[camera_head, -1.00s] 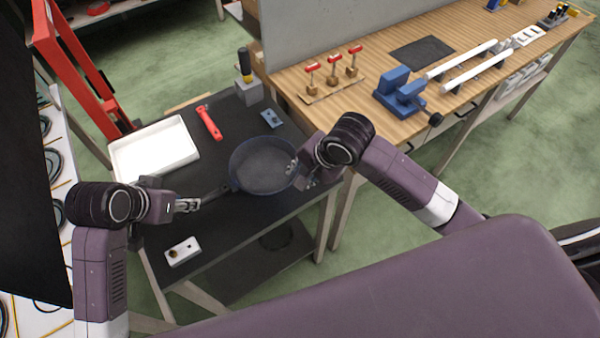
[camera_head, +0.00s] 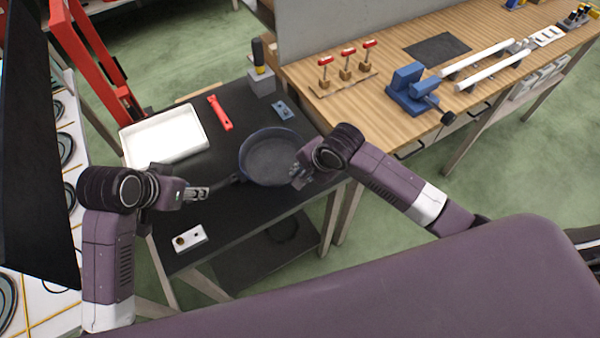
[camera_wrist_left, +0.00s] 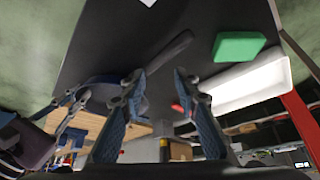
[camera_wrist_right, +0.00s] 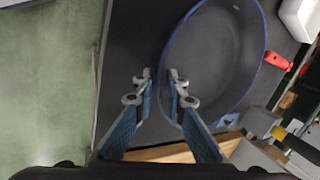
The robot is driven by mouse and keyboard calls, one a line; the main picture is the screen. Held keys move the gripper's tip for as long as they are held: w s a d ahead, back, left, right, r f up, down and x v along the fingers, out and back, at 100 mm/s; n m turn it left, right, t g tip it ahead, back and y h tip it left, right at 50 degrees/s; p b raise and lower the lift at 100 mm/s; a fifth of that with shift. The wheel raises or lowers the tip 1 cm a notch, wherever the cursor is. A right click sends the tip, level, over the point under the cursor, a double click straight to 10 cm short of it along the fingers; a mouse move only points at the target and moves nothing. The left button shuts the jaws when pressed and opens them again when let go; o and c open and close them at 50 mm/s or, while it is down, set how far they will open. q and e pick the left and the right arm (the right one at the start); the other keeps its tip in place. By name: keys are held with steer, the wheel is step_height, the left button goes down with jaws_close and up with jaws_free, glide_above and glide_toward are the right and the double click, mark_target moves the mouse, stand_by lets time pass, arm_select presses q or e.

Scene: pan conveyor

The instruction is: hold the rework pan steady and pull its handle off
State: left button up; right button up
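The dark pan with a blue rim (camera_head: 270,158) lies on the black table, its dark handle (camera_head: 227,182) pointing left toward my left gripper. My left gripper (camera_head: 206,192) is open near the handle. In the left wrist view, the handle (camera_wrist_left: 168,52) crosses beyond the two spread fingertips (camera_wrist_left: 160,78), not clearly between them. My right gripper (camera_head: 298,175) is at the pan's right, near rim. In the right wrist view, its fingertips (camera_wrist_right: 160,80) stand apart at the edge of the pan (camera_wrist_right: 215,55), one over the rim and one outside. No firm contact shows.
A green block (camera_wrist_left: 238,46) lies near the tray. A wooden bench (camera_head: 340,110) adjoins behind right.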

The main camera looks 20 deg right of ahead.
mark_target(212, 190)
stand_by(0.4)
arm_select(q)
steer(key=shift+o, duration=1.4)
steer(key=w+f+m, duration=0.1)
steer(key=f+m, duration=0.1)
steer(key=m, duration=0.1)
steer(key=w+f+m, duration=0.1)
steer(key=f+m, duration=0.2)
steer(key=w+f+m, duration=0.1)
steer(key=f+m, duration=0.2)
steer(key=shift+w+d+f+m+g+h, duration=0.15)
steer(key=shift+w+m+g+h, duration=0.2)
steer(key=shift+m+g+h, duration=0.05)
